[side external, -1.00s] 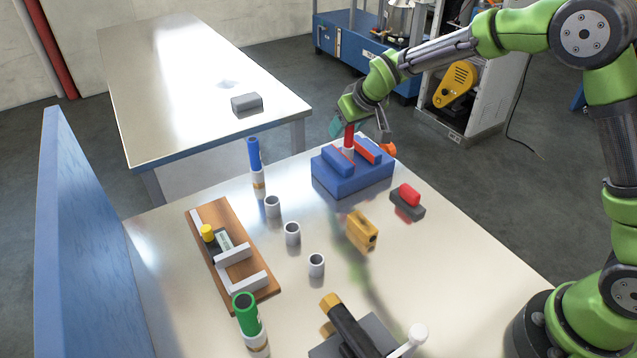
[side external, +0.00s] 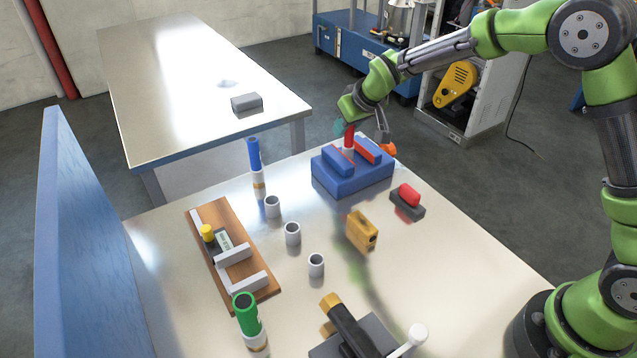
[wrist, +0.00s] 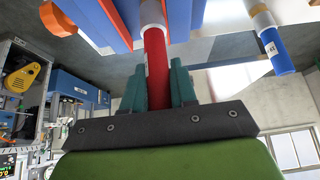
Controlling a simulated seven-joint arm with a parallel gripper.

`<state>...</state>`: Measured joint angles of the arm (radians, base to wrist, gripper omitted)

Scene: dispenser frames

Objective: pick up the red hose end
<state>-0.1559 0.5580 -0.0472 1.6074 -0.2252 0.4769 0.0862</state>
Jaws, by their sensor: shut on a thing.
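The red hose end (side external: 349,134) stands upright in the blue block (side external: 352,185), between the block's two raised blue pieces with red inner faces. A pale collar shows at its lower part. My gripper (side external: 347,128) is over the block from above. In the wrist view the red hose end (wrist: 156,70) lies between the two teal fingers of my gripper (wrist: 156,88), which are shut on it. Its pale collar (wrist: 151,14) meets the block there. Whether its lower end is still seated is hidden between the raised pieces.
A blue-topped tube (side external: 254,153) and a green-topped tube (side external: 246,315) stand on the table. Several small grey cups (side external: 292,233), a yellow block (side external: 361,230), a red-and-grey piece (side external: 407,202) and a wooden board (side external: 268,297) lie around. A blue panel (side external: 80,240) borders the left.

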